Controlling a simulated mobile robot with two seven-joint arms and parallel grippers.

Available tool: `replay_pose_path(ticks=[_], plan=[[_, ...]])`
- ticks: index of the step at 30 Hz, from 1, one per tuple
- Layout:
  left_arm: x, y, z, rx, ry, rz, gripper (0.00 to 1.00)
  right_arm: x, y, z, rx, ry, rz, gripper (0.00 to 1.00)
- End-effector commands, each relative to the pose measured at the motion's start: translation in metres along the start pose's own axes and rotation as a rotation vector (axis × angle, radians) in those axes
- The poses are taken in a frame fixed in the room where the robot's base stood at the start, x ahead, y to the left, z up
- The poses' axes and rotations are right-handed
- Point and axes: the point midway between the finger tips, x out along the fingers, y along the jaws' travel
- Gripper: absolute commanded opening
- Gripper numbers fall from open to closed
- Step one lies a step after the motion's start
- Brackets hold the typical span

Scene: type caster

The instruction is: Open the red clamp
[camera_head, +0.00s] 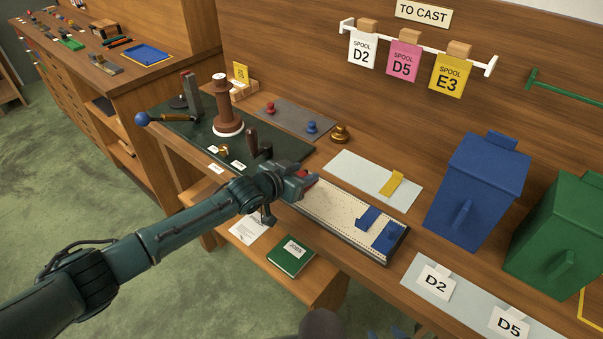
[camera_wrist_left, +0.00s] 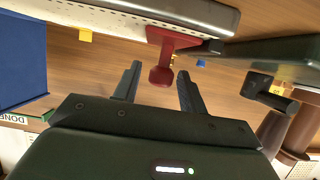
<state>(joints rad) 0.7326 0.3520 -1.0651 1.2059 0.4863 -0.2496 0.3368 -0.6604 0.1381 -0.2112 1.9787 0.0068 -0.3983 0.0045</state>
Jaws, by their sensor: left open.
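The red clamp (camera_wrist_left: 168,52) shows in the left wrist view as a red block with a stem and a round knob, at the end of the long pale bed (camera_wrist_left: 130,12). In the head view only a bit of red (camera_head: 309,179) shows past my gripper, at the left end of the pale bed (camera_head: 335,214). My left gripper (camera_wrist_left: 157,74) is open, and its two fingers point at the clamp, one on each side of the knob in the picture. I cannot tell whether they touch it. In the head view my left gripper (camera_head: 297,183) partly hides the clamp.
Two blue blocks (camera_head: 386,237) sit at the bed's right end. A dark green plate (camera_head: 180,130) with a brown spindle (camera_head: 227,105) and lever stands to the left. Blue (camera_head: 478,190) and green (camera_head: 560,235) bins stand right. A pale mat (camera_head: 350,172) lies behind the bed.

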Motion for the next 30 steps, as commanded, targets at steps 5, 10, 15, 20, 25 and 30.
replay_pose_path(ticks=[5, 10, 15, 20, 25, 30], plan=[[-0.0001, 0.0003, -0.0001, 0.0, 0.0, 0.001, 0.4, -0.0003, 0.0001, -0.0005, 0.0, 0.001, 0.0, 0.36], [-0.0002, 0.0003, 0.0, 0.0, 0.0, 0.001, 0.26, -0.0003, 0.0001, -0.0006, -0.001, 0.001, 0.0, 0.36], [-0.0003, 0.0004, 0.0001, 0.0, 0.0, 0.001, 0.12, -0.0004, 0.0002, -0.0008, -0.001, 0.001, 0.0, 0.36], [-0.0003, 0.0004, 0.0001, 0.0, 0.0, 0.001, 0.0, -0.0004, 0.0003, -0.0009, -0.001, 0.002, 0.0, 0.36], [-0.0001, -0.0003, 0.0005, -0.008, 0.0, 0.004, 0.0, 0.0009, 0.0004, 0.0005, -0.001, 0.002, 0.0, 0.36], [0.0002, -0.0032, 0.0012, -0.052, 0.001, 0.023, 0.0, 0.0057, 0.0003, 0.0044, 0.0, 0.009, -0.001, 0.36]])
